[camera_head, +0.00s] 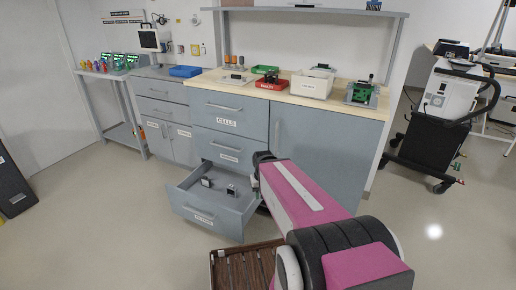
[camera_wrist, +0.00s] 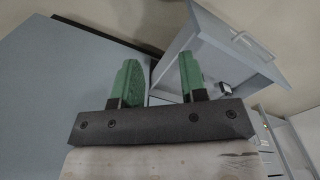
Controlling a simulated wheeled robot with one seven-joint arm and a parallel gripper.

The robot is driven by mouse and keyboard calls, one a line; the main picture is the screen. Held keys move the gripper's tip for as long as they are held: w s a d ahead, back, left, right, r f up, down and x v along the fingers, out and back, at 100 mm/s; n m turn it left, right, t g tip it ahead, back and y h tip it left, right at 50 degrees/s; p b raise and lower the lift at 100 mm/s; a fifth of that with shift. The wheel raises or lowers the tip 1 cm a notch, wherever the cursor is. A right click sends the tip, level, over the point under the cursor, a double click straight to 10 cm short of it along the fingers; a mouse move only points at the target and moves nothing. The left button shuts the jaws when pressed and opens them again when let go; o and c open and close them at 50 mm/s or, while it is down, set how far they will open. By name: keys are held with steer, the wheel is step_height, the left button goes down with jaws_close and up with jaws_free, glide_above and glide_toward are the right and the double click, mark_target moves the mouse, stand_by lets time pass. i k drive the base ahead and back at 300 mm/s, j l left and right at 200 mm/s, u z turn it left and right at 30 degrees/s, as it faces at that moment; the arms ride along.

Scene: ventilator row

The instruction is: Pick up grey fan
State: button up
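Two small dark-and-light objects sit in the open bottom drawer (camera_head: 205,221) in the head view: one on the left (camera_head: 206,182) and one on the right (camera_head: 231,190). Either could be the grey fan; they are too small to tell. In the wrist view the drawer (camera_wrist: 245,52) is at upper right, with one small black-and-white object (camera_wrist: 221,87) partly showing. My gripper (camera_wrist: 158,75) has its two green fingers apart with nothing between them. It is apart from the objects. In the head view my arm largely hides the gripper beside the drawer's right side.
The grey cabinet (camera_head: 323,143) stands behind the drawer. Its worktop holds a red bin (camera_head: 270,84), a white bin (camera_head: 312,84) and a green device (camera_head: 361,92). A black-and-white machine on wheels (camera_head: 440,110) stands at right. The floor left of the drawer is clear.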

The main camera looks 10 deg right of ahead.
mark_target(230, 187)
steer(key=i+j+z, duration=0.15)
steer(key=j, duration=0.35)
steer(key=i+j+z, duration=0.2)
steer(key=j, duration=0.35)
steer(key=j+z, duration=0.15)
steer(key=j, duration=0.4)
